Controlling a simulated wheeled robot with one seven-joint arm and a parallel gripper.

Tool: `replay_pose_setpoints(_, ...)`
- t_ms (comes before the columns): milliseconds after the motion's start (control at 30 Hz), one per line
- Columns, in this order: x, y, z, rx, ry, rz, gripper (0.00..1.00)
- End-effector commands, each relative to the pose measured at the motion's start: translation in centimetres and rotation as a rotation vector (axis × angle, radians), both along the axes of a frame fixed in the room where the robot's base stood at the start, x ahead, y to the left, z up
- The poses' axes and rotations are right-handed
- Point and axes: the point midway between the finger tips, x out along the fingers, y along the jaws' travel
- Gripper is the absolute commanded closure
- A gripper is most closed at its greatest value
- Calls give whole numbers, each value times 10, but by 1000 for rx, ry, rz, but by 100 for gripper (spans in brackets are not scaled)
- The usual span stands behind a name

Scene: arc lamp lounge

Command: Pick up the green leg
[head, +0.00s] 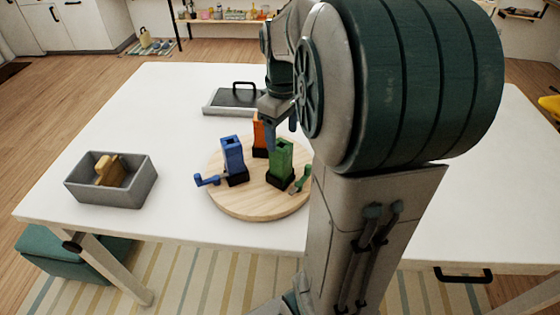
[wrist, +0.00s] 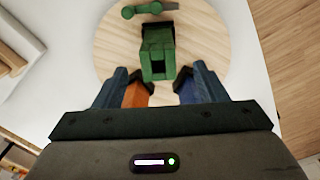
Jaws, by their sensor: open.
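The green leg (head: 281,158) stands upright in a black base on a round wooden board (head: 245,207). A small green piece sticks out low at its right side. In the wrist view, the green leg (wrist: 157,58) shows from above, just ahead of and between the fingers. My gripper (head: 281,118) is open and empty, pointing down above the board near the green and orange legs. Both fingers show in the wrist view (wrist: 160,80), apart from the green leg.
A blue leg (head: 233,157) and an orange leg (head: 259,138) stand close by on the board. A grey bin (head: 140,192) holding a tan block (head: 108,170) is at the left. A grey tray (head: 225,103) lies behind.

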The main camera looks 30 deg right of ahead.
Motion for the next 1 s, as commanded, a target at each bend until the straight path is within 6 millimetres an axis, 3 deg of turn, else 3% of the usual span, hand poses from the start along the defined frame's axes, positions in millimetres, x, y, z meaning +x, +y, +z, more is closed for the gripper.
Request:
replay_pose_setpoints(100, 0, 0, -15, 1, 3, 0, 35)
replay_pose_setpoints(267, 1, 0, -24, 0, 1, 0, 35)
replay_pose_setpoints(600, 6, 0, -69, 1, 3, -1, 35)
replay_pose_setpoints(867, 6, 0, -72, 0, -1, -1, 35)
replay_pose_setpoints(1000, 6, 0, -72, 0, -1, -1, 68)
